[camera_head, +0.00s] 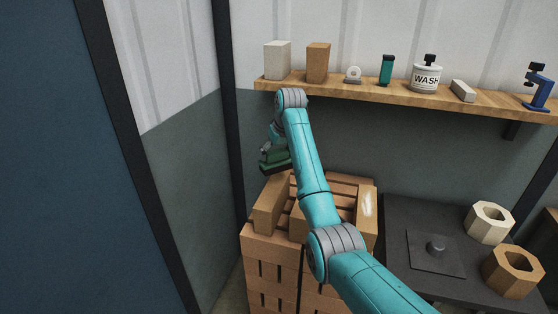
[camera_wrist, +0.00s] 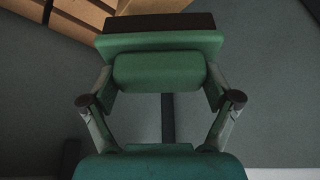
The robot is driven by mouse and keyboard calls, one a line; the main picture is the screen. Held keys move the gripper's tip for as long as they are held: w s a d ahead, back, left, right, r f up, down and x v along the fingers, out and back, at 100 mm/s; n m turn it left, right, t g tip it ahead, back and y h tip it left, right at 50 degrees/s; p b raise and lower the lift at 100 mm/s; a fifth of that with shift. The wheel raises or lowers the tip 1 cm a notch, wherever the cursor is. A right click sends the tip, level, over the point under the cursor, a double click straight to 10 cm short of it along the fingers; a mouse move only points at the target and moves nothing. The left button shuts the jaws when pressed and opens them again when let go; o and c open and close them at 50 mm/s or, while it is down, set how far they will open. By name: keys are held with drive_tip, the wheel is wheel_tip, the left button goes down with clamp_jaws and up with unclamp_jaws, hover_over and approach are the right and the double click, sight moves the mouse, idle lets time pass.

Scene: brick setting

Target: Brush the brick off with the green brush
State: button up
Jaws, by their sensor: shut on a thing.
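The green brush (camera_head: 275,163) is held in my gripper (camera_wrist: 160,80), whose two fingers close on its sides. In the wrist view, the brush (camera_wrist: 165,42) shows a green body and a dark bristle strip along its far edge. In the head view, my gripper is mostly hidden behind the arm, and the brush appears just above and behind the stack's left back corner. A brick with a pale whitish patch (camera_head: 367,205) lies on the right of the stack; my arm covers part of the stack top. I cannot tell whether the brush touches anything.
The stack of tan bricks (camera_head: 270,262) has another brick (camera_head: 270,205) on its left. A wooden shelf (camera_head: 400,95) above holds blocks, a WASH pot (camera_head: 426,76) and a blue clamp (camera_head: 539,88). A dark table (camera_head: 400,222) at right carries two hollow blocks.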

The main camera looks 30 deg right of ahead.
drive_tip(key=shift+a+r, duration=0.1)
drive_tip(key=shift+r, duration=1.25)
